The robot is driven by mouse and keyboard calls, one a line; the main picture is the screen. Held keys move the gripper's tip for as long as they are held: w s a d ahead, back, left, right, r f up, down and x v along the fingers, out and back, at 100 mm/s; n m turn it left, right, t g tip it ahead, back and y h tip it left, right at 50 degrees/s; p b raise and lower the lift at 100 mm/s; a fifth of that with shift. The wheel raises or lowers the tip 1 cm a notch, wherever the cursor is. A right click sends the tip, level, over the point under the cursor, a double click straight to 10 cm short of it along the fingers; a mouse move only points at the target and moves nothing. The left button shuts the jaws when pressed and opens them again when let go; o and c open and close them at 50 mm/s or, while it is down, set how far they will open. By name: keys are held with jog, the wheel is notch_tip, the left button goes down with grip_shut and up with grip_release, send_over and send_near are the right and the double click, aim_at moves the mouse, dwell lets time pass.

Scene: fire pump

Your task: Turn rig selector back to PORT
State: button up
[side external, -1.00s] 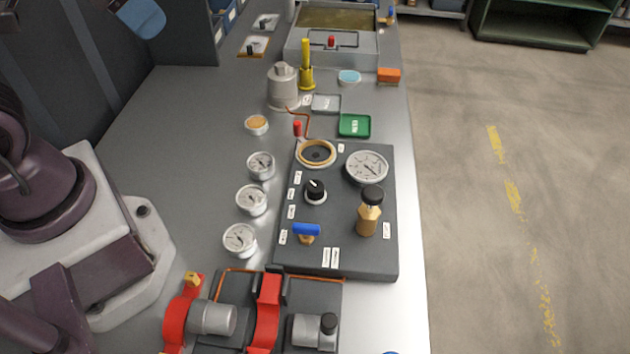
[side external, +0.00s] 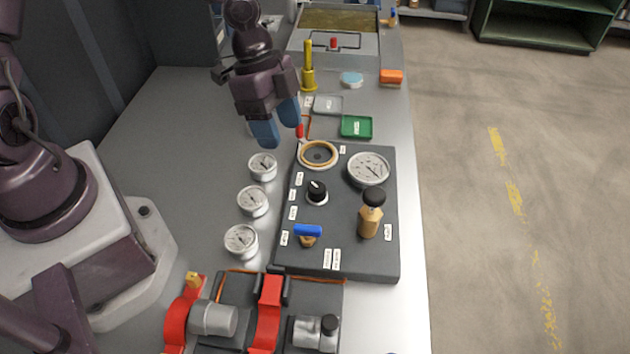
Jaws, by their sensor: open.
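The rig selector appears to be the black knob (side external: 317,192) with a white pointer mark, on the dark panel (side external: 350,262). Its pointer is tilted toward the upper left; the small labels (side external: 293,197) beside it are too small to read. My gripper (side external: 278,133) is above the bench, up and left of the knob, near the panel's far left corner. Its two blue fingers point down, apart and empty. It touches neither the knob nor the panel, as far as I can see.
The panel also carries a blue-handled valve (side external: 307,231), a brass valve with black cap (side external: 371,215), a large gauge (side external: 368,168) and a brass-ringed port (side external: 318,154). A red-tipped lever (side external: 299,131) stands close to my fingers. Loose gauges (side external: 252,200) line the panel's left side.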

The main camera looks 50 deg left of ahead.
aim_at(316, 186)
jog(key=w+d+f, duration=0.1)
jog(key=f, duration=0.2)
jog(key=w+d+f+m, duration=0.1)
jog(key=d+f, duration=0.1)
jog(key=f, duration=0.2)
jog(key=d+f+m+t, duration=0.1)
jog(key=d+f, duration=0.1)
jog(key=f, duration=0.2)
jog(key=shift+w+d+f, duration=0.15)
jog(key=shift+w, duration=0.25)
jog(key=c, duration=0.9)
